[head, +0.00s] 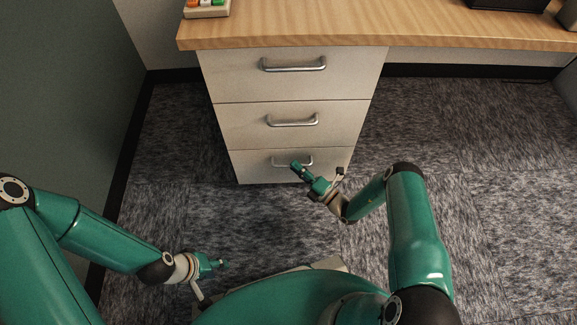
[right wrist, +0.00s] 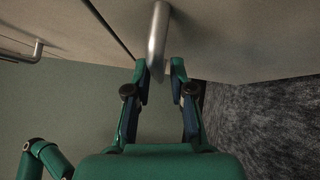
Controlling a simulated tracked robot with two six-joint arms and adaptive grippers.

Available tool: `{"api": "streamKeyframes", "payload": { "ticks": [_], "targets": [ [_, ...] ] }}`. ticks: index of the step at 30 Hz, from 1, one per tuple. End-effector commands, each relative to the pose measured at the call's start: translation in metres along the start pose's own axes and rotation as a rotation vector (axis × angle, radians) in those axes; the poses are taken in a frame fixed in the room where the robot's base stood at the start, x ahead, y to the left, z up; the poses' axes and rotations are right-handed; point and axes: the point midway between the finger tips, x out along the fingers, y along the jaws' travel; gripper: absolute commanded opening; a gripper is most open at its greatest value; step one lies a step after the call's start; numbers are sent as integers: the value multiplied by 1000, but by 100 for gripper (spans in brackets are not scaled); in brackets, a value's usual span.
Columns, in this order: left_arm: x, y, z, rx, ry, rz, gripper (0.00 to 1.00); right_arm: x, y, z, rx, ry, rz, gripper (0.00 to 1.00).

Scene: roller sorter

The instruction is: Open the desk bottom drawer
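The desk's drawer unit has three pale fronts. The bottom drawer (head: 252,166) is lowest, its front level with those above. Its metal bar handle (head: 279,162) is partly hidden by my right gripper (head: 297,167). In the right wrist view, the handle (right wrist: 158,42) runs down between the fingertips of my right gripper (right wrist: 159,72). The fingers are close on both sides, with what looks like a thin gap on the right, so I cannot tell whether they clamp it. My left gripper (head: 221,264) is low over the carpet, away from the drawers; its finger opening is unclear.
The middle drawer handle (head: 292,120) and top drawer handle (head: 294,64) are above. The wooden desktop (head: 400,30) overhangs the drawers. A dark green wall (head: 75,80) stands on the left. Carpet (head: 480,170) lies clear to the right and before the drawers.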

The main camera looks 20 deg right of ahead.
Motion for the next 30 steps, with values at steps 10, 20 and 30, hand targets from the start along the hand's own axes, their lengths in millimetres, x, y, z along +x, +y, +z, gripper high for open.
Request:
{"api": "streamKeyframes", "payload": {
  "ticks": [10,20,30],
  "targets": [
    [4,-2,0,0,0,0,40,23,0,0,0,1,1,23],
    [4,-1,0,0,0,0,40,24,1,0,-2,1,3,0],
    [4,-1,1,4,-2,0,40,32,0,-17,2,4,-2,0]
  ]
}}
